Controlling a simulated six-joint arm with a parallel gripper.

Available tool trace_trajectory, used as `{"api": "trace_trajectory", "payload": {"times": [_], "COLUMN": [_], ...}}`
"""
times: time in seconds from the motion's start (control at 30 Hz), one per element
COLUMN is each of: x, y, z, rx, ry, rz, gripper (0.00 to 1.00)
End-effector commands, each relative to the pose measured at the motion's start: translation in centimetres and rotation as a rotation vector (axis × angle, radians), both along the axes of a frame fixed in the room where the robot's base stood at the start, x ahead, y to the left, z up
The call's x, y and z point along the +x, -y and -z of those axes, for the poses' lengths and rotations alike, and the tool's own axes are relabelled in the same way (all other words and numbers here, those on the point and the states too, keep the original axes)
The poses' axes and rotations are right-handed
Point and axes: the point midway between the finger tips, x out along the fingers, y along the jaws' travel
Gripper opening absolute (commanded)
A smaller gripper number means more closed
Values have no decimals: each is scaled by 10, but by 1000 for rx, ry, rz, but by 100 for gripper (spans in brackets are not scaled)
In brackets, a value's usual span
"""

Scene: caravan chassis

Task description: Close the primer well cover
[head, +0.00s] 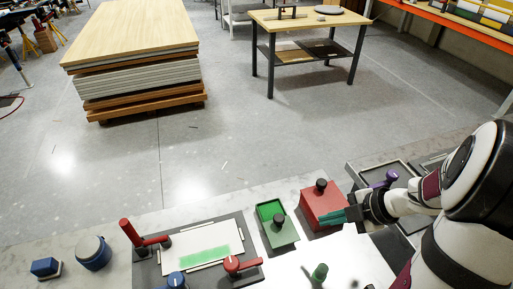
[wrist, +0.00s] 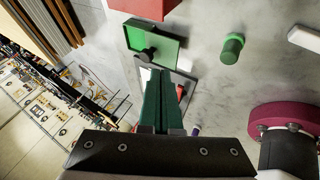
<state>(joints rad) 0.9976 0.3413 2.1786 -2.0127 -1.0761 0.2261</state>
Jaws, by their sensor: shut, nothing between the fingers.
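A small green box (head: 270,207) stands on the bench with its dark green cover (head: 283,233) set toward the front. Its bright green inside is open at the back. A black knob (head: 278,219) stands on the cover; the knob also shows in the wrist view (wrist: 149,53). I take this box for the primer well, but no label is readable. My gripper (head: 324,218) has green fingers, shut and empty. In the head view they overlap the front of the red box. In the wrist view their tips appear just below the green box's cover; whether they touch anything is unclear.
A red box (head: 318,203) with a black knob stands right of the green box. A plate fixture (head: 205,246) with red and blue handles lies to the left. A green cylinder (head: 319,272) stands in front. A dark tray with a purple handle (head: 386,179) lies behind my gripper.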

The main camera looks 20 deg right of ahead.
Motion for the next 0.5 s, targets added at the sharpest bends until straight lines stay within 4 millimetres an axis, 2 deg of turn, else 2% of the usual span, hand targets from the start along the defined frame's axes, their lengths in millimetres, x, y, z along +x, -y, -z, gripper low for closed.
{"api": "trace_trajectory", "payload": {"times": [0.03,0.13,0.27,0.5], "x": [-12,-21,-13,8], "y": [-3,-10,-21,-45], "z": [4,11,27,69], "rx": [24,48,50,48], "ry": [-21,-38,-40,-39], "rz": [-46,-94,-97,-94], "gripper": [0,0,0,0]}}
